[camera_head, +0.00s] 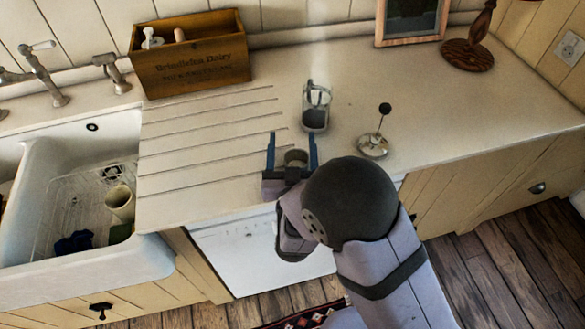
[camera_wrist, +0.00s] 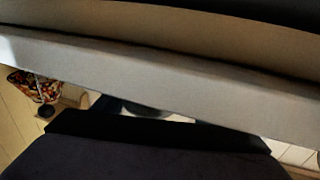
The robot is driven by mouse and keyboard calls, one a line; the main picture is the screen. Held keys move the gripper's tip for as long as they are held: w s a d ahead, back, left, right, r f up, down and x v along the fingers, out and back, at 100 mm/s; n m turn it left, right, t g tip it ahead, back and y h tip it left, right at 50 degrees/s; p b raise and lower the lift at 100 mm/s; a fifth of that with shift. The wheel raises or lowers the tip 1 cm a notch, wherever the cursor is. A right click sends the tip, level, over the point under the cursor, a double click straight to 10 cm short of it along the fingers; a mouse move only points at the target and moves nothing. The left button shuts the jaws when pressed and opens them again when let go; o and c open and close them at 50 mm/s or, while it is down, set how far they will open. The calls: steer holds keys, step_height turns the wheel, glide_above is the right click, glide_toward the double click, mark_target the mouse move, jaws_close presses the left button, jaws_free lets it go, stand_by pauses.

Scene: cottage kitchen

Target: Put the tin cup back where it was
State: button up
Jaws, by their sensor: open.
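A small grey cup (camera_head: 296,157), which looks like the tin cup, stands near the front edge of the counter (camera_head: 215,195). My gripper (camera_head: 292,140) is open, with one blue finger on each side of the cup. I cannot tell whether either finger touches it. My gripper's body hides the cup's lower part. In the wrist view, a blurred pale band crosses close to the camera and dark parts fill the bottom, so the cup cannot be made out surely there.
A glass press jug (camera_head: 316,108) stands just behind my gripper, and its plunger lid (camera_head: 373,147) lies to the right. A wooden box (camera_head: 190,65) stands at the back left. The sink (camera_head: 40,190) at left holds a beige cup (camera_head: 120,204).

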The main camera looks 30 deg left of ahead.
steer(key=b+v, duration=0.2)
steer(key=v, duration=0.9)
steer(key=shift+b, duration=0.4)
steer(key=w+d+r+m+h+p, duration=0.2)
steer(key=w+r+m+h+p, duration=0.15)
steer(key=w+r, duration=0.45)
steer(key=w+d+f+g, duration=0.1)
steer(key=w+d, duration=0.1)
steer(key=w+d+f+g+p, duration=0.1)
steer(key=w+d+f+g, duration=0.2)
steer(key=w+d, duration=0.1)
steer(key=d, duration=0.1)
steer(key=shift+f+m+h, duration=0.25)
steer(key=shift+f+m, duration=0.1)
steer(key=s+d+f+g+h, duration=0.1)
steer(key=s+d+g, duration=0.3)
steer(key=d, duration=0.5)
steer(key=s+d+f+m+g+h+p, duration=0.1)
steer(key=s+d+f+g+h, duration=0.1)
steer(key=s+d, duration=0.5)
steer(key=s+d+f+g+h+p, duration=0.1)
steer(key=s+d+g, duration=0.4)
steer(key=d, duration=0.6)
steer(key=shift+s+d+f+m+g+h, duration=0.35)
steer(key=shift+s+f+h, duration=0.2)
steer(key=shift+s, duration=0.2)
